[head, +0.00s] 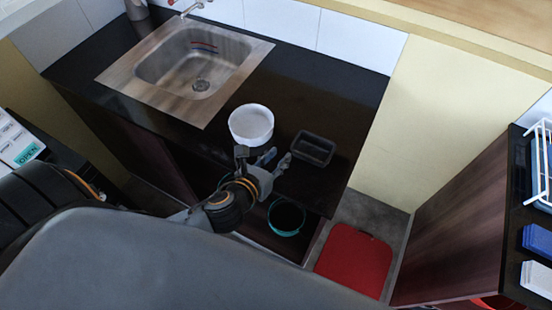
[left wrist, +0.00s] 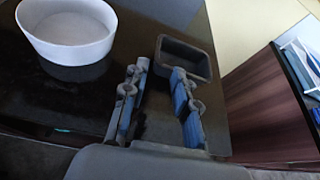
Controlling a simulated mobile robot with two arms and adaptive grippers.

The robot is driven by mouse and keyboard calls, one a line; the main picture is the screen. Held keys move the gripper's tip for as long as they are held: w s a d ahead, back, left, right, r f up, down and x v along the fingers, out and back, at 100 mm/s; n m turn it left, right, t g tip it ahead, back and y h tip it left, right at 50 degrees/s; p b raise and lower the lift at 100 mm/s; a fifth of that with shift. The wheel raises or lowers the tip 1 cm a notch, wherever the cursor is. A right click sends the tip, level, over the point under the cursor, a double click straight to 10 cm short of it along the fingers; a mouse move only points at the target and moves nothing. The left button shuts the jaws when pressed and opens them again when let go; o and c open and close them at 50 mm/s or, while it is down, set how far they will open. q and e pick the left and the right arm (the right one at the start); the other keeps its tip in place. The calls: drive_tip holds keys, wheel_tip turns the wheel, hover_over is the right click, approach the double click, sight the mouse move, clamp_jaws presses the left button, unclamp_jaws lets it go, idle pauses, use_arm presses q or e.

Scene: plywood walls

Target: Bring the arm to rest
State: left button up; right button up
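My left gripper (head: 279,158) is in front of the black counter (head: 345,100), near its front edge. It is open, with a gap between its two blue-padded fingers, and nothing shows between them. In the left wrist view the gripper (left wrist: 160,100) points toward a small dark tray (left wrist: 186,55). The tray (head: 313,148) lies on the counter just right of the fingertips. A white round bowl (head: 251,124) stands on the counter behind and left of the gripper; it also shows in the left wrist view (left wrist: 70,35). My right gripper is in neither view.
A steel sink (head: 190,70) is set in the counter at the back left. Below the counter is a teal-rimmed bucket (head: 286,217), with a red lidded thing (head: 354,262) on the floor to its right. A dark cabinet with a white rack (head: 541,160) stands at the right.

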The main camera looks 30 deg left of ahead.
use_arm(q)
drive_tip(key=shift+s+r, duration=0.15)
drive_tip(key=shift+s, duration=0.1)
idle(0.4)
